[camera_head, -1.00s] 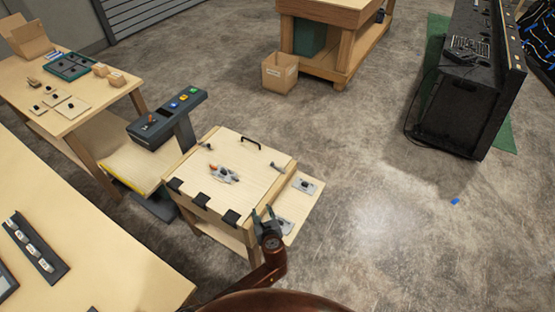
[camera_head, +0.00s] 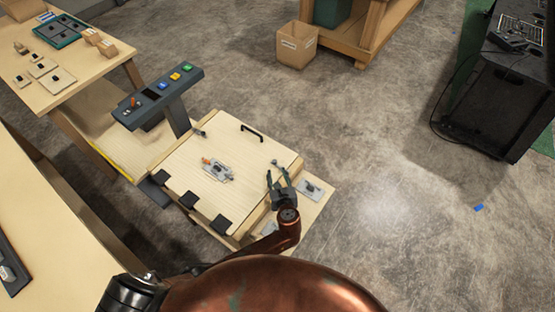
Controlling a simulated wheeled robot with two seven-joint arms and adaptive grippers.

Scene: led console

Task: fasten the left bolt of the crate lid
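The crate lid (camera_head: 228,150) is a flat pale wooden panel, lying closed on the wooden crate, with a black handle (camera_head: 252,131) at its far edge and several black hinges (camera_head: 190,199) along its near left side. A small grey bolt (camera_head: 200,133), the left one, sits at the lid's far left corner; its position is too small to tell. Another grey fitting (camera_head: 276,163) is at the right edge. A metal latch with an orange lever (camera_head: 217,170) lies mid-lid. My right gripper is not in view.
A dark console (camera_head: 160,95) with coloured buttons stands just left of the crate. A side shelf with metal plates (camera_head: 311,188) juts from the crate's right. Worktables stand at the left. A cardboard box (camera_head: 297,45) is behind. The floor to the right is open.

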